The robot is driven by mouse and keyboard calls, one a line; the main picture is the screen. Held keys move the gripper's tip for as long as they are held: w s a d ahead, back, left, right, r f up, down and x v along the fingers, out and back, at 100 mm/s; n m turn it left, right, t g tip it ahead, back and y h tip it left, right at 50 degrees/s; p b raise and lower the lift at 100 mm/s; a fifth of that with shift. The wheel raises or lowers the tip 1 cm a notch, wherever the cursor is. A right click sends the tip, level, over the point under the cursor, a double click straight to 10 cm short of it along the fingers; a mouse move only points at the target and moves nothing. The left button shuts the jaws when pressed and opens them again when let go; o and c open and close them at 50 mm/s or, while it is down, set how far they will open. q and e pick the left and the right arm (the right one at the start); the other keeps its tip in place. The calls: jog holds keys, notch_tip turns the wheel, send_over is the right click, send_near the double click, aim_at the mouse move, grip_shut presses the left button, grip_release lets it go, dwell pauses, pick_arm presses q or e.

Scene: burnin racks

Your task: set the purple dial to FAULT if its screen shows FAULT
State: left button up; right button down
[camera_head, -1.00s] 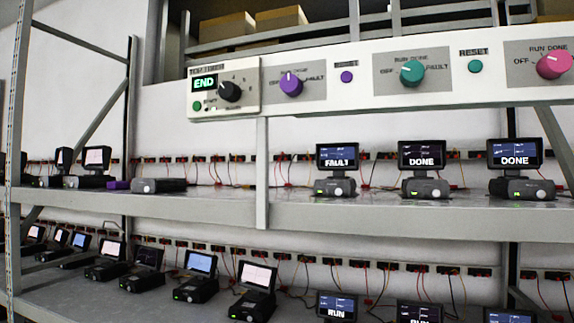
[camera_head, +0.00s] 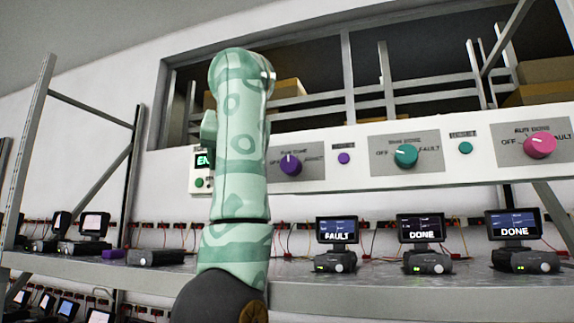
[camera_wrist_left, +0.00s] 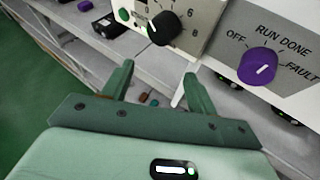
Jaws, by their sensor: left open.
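The purple dial (camera_head: 290,163) is on the white panel, between OFF and FAULT marks; its white line points roughly up, toward RUN DONE. It also shows in the left wrist view (camera_wrist_left: 258,67), right of my left gripper (camera_wrist_left: 157,72), which is open, empty and apart from it. In the head view my left arm stands upright just left of the dial, and its gripper cannot be made out. The screen (camera_head: 338,229) on the shelf below and right of the dial reads FAULT. My right gripper is not in view.
A black knob (camera_wrist_left: 164,28) sits left of the purple dial, close beyond my fingers. A small purple button (camera_head: 344,158), teal dial (camera_head: 405,156) and pink dial (camera_head: 540,145) lie along the panel. Two other screens (camera_head: 420,228) (camera_head: 514,224) read DONE. The shelf (camera_head: 400,285) runs below.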

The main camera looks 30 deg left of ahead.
pick_arm(q)
jog(key=s+d+r+m+t+h, duration=0.35)
jog(key=s+d+r+h, duration=0.3)
jog(key=d, duration=0.25)
jog(key=p, duration=0.5)
send_near(288, 162)
jog(key=shift+n+t+h, duration=0.25)
jog(key=p+x, duration=0.8)
jog(key=x, duration=0.1)
jog(key=shift+a+f, duration=0.15)
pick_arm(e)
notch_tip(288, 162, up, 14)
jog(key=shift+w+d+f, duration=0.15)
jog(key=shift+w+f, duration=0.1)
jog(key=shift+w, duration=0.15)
pick_arm(q)
jog(key=c, duration=1)
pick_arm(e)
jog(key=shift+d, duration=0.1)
